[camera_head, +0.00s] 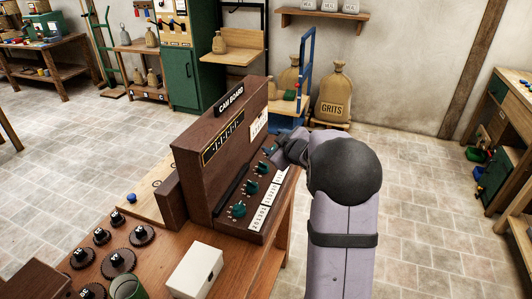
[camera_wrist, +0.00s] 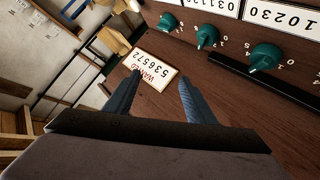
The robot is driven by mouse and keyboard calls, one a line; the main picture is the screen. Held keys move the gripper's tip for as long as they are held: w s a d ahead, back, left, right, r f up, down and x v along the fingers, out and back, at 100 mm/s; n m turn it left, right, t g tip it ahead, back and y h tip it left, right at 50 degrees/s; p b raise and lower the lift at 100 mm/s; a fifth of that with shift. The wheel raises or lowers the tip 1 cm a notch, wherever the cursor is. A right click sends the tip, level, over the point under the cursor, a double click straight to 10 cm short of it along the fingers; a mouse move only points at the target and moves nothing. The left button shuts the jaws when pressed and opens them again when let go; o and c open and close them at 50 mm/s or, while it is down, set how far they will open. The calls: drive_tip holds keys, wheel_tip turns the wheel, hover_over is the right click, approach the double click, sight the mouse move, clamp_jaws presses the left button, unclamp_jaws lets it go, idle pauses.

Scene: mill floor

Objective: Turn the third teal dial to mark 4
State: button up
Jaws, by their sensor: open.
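A dark wooden cam board (camera_head: 222,150) stands on the bench, with a row of teal dials on its sloped front. In the wrist view three dials (camera_wrist: 168,22) (camera_wrist: 206,36) (camera_wrist: 265,57) lie beyond my open, empty fingers (camera_wrist: 160,80), touching none. A WANTED card reading 536572 (camera_wrist: 155,72) shows between the fingertips.
White number cards (camera_head: 259,217) lie beside the dials. A white box (camera_head: 195,270), a green cup (camera_head: 127,287) and several dark cams (camera_head: 118,262) with knobs stand on the bench's near side.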

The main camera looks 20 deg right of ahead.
drive_tip(key=s+a+r+m+y+p, duration=0.1)
drive_tip(key=s+r+m+y+p, duration=0.1)
drive_tip(key=s+m+p, duration=0.25)
approach(265, 168)
drive_tip(key=shift+w+a+f+m, duration=0.1)
drive_tip(key=shift+w+f+m, duration=0.1)
drive_tip(key=shift+w+m, duration=0.45)
drive_tip(key=shift+w+f, duration=0.2)
drive_tip(key=shift+w, duration=0.1)
drive_tip(key=shift+p+x, duration=1)
drive_tip(key=shift+x, duration=2.6)
drive_tip(key=shift+c, duration=0.6)
drive_tip(key=c, duration=0.9)
